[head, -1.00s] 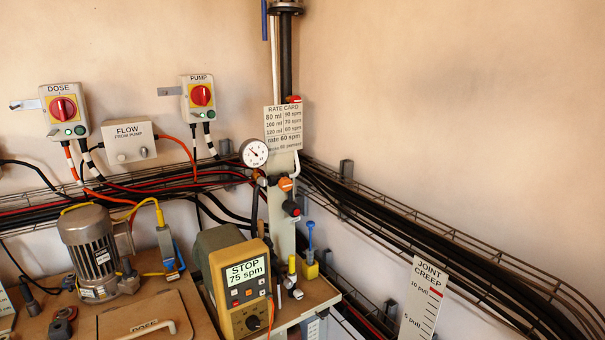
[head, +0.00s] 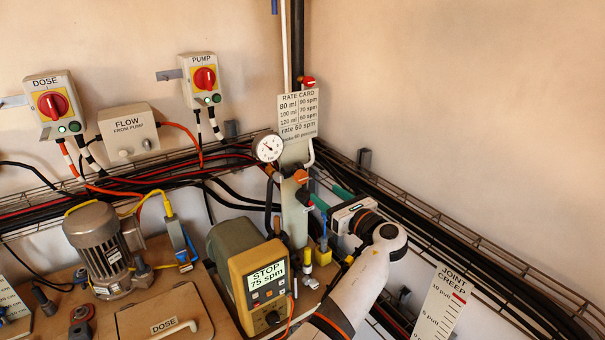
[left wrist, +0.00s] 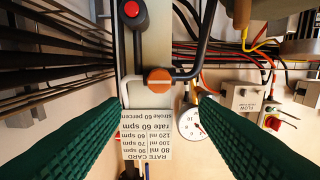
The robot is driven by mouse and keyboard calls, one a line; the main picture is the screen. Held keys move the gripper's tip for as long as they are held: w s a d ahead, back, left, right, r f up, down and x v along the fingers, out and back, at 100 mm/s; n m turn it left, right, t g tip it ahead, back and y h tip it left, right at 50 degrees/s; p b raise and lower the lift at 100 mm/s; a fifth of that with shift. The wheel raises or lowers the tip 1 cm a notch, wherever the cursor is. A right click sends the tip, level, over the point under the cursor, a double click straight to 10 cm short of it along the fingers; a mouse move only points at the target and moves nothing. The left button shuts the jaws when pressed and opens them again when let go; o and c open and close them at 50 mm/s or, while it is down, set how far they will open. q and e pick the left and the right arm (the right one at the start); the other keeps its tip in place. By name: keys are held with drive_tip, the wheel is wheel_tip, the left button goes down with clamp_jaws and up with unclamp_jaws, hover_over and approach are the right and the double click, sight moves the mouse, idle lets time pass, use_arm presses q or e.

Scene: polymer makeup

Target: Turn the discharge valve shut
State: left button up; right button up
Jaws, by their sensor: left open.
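No label reading discharge valve shows. An orange valve handle (head: 301,177) sits on the front of the grey column, below the rate card (head: 298,116). It also shows in the left wrist view (left wrist: 159,80), where it lies crosswise, ahead of and between the green fingers. My left gripper (head: 319,190) is open and empty, with its fingers pointing at the column from the right. In the left wrist view the open gripper (left wrist: 155,98) has nothing between its fingertips; contact with the handle cannot be seen. My right gripper is not in view.
A red-and-black knob (left wrist: 131,9) is close to the orange handle. A pressure gauge (head: 268,148) stands just left of the column. The yellow pump controller (head: 262,285) reads STOP 75 spm. Cable trays run along both walls. A red handle (head: 308,82) is above the rate card.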

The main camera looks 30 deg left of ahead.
sight(304, 178)
use_arm(q)
drive_tip(key=p+x, duration=0.2)
drive_tip(key=x, duration=0.8)
drive_tip(key=shift+w+a, duration=0.15)
drive_tip(key=shift+a, duration=0.15)
drive_tip(key=shift+f, duration=0.1)
drive_tip(key=shift+c, duration=0.5)
drive_tip(key=c, duration=0.8)
